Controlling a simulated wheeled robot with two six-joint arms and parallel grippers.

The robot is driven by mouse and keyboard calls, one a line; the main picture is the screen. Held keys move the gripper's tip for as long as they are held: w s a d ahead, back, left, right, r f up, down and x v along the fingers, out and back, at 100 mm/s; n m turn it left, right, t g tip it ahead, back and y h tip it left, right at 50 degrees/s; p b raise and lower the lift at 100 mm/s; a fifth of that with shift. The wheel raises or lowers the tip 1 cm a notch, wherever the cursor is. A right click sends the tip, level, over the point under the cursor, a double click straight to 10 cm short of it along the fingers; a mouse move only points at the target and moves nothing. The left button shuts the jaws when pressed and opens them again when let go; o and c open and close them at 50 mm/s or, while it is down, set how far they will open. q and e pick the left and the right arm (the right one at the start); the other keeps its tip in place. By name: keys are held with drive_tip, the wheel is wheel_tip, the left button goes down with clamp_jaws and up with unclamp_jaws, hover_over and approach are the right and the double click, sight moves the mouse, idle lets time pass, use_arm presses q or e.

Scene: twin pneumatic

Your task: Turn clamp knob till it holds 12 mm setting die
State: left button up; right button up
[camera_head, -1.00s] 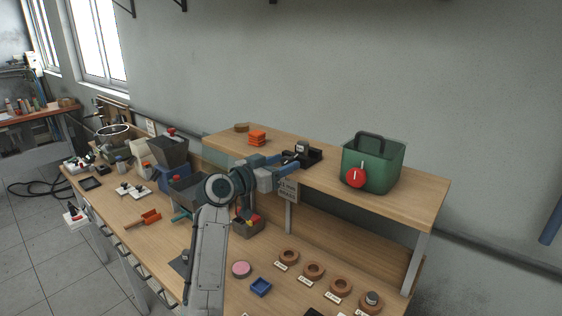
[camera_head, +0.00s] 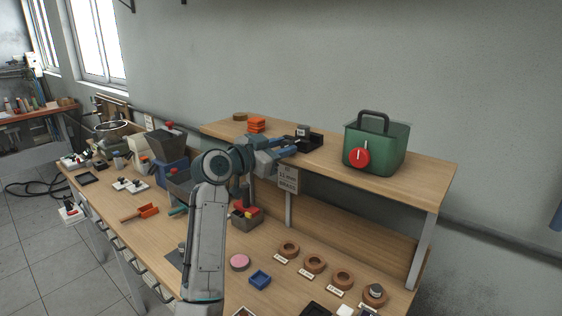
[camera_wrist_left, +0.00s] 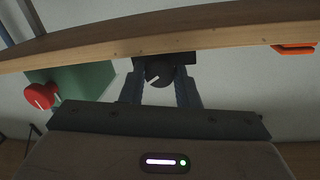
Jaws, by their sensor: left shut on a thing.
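A black clamp (camera_head: 306,139) sits near the front edge of the raised shelf, with a small grey piece (camera_head: 303,130) at its top. I cannot tell how tightly that piece is held. My left gripper (camera_head: 294,149) reaches the clamp's front from the left. In the left wrist view, my left gripper (camera_wrist_left: 160,80) is shut on the round black knob (camera_wrist_left: 159,75), one finger on each side. A white line on the knob lies tilted. The knob is hidden behind the fingers in the head view. My right gripper is not in view.
A green box (camera_head: 388,150) with a red dial (camera_head: 358,159) stands right of the clamp on the shelf (camera_head: 425,180). A sign (camera_head: 288,179) hangs below the shelf edge. Several brown rings (camera_head: 315,263) lie on the bench.

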use_arm(q)
drive_tip(key=shift+m+b, duration=0.3)
drive_tip(key=shift+m, duration=0.1)
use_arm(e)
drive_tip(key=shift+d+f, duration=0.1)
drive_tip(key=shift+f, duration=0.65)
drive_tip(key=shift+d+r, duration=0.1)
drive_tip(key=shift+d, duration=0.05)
use_arm(q)
drive_tip(key=o, duration=0.9)
drive_tip(key=shift+o, duration=0.2)
drive_tip(key=shift+s, duration=0.1)
drive_tip(key=b+v, duration=0.4)
drive_tip(key=v, duration=0.6)
drive_tip(key=shift+s+a, duration=0.15)
drive_tip(key=shift+s, duration=0.15)
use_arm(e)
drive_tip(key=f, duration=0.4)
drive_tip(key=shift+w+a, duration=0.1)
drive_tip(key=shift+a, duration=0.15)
